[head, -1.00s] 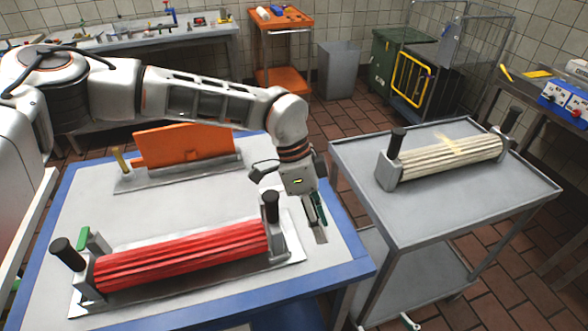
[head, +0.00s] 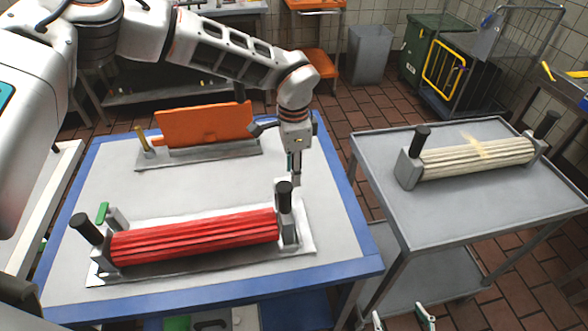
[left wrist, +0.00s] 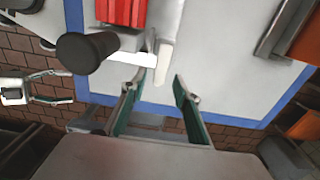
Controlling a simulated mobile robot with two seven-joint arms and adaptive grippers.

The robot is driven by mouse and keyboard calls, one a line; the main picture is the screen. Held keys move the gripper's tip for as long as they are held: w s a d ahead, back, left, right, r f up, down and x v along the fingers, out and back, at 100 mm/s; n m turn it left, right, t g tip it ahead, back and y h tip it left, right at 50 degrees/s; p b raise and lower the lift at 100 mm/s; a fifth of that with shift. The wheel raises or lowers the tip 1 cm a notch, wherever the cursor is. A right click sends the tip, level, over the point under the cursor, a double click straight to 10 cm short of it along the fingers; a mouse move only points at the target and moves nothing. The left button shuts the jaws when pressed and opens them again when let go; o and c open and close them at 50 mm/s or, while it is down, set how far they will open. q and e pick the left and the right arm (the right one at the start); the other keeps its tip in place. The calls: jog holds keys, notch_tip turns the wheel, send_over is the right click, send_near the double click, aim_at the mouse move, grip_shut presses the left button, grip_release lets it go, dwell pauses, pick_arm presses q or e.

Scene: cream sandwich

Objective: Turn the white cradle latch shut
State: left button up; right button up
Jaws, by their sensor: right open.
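The red ribbed roller (head: 195,238) lies in its grey cradle (head: 308,243) on the blue-edged table, with a black handle at each end. A green latch (head: 102,213) stands upright at the cradle's left end. The white latch (left wrist: 164,62) is at the right end, beside the black handle (left wrist: 84,52) in the left wrist view. In the head view I cannot pick it out clearly behind the handle. My left gripper (head: 294,170) is open; in the left wrist view its fingertips (left wrist: 159,82) are either side of the latch's near end. My right gripper (head: 403,318) is open, low at the bottom edge.
An orange block (head: 205,124) stands in a second cradle at the back of the table. A grey cart (head: 465,215) to the right carries a cream roller (head: 475,160). The table middle (head: 170,185) between the cradles is clear.

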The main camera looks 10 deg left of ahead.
pick_arm(q)
jog(key=shift+f, duration=0.3)
grip_shut()
